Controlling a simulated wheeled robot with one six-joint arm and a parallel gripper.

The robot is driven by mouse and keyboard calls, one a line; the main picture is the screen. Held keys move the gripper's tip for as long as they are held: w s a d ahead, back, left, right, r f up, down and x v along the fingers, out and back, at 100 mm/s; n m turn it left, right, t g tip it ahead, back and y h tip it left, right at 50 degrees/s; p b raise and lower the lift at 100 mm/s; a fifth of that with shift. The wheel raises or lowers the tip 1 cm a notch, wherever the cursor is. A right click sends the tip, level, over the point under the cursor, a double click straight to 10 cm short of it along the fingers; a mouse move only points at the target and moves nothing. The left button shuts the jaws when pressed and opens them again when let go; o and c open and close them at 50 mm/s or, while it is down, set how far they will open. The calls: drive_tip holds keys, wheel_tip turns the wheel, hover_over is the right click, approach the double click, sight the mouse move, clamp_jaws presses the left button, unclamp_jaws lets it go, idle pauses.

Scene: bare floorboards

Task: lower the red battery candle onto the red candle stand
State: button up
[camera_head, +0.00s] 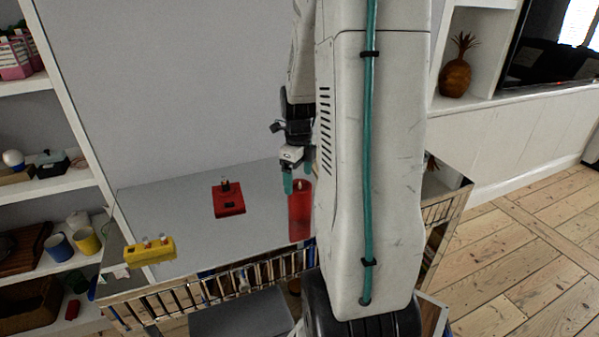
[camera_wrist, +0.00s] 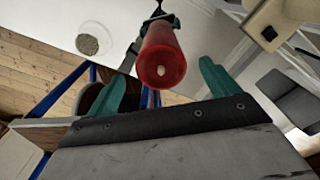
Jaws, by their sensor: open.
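The red battery candle (camera_head: 300,212) stands upright near the front edge of the grey tabletop, partly beside my arm in the head view. The wrist view shows the candle (camera_wrist: 160,45) from above, its pale wick facing the camera, between and beyond my teal fingers. My gripper (camera_head: 297,177) is open, pointing down, with its fingertips at or just above the candle's top. Whether they touch it is unclear. The red candle stand (camera_head: 229,200), a low red block with a dark square mark and a small dark upright part, sits on the tabletop left of the candle.
A yellow block with pale knobs (camera_head: 150,251) sits at the tabletop's front left corner. The grey tabletop (camera_head: 165,205) is clear between the two blocks. A shelf with cups (camera_head: 87,240) stands at the left, and a slatted rail (camera_head: 215,283) runs below the table's front edge.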

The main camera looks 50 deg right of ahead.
sight(299, 194)
drive_tip(key=shift+f, duration=3.35)
drive_tip(key=shift+d, duration=0.1)
drive_tip(key=c, duration=1.2)
drive_tip(key=shift+o, duration=0.2)
drive_tip(key=shift+r, duration=2.55)
drive_tip(key=shift+s, duration=0.1)
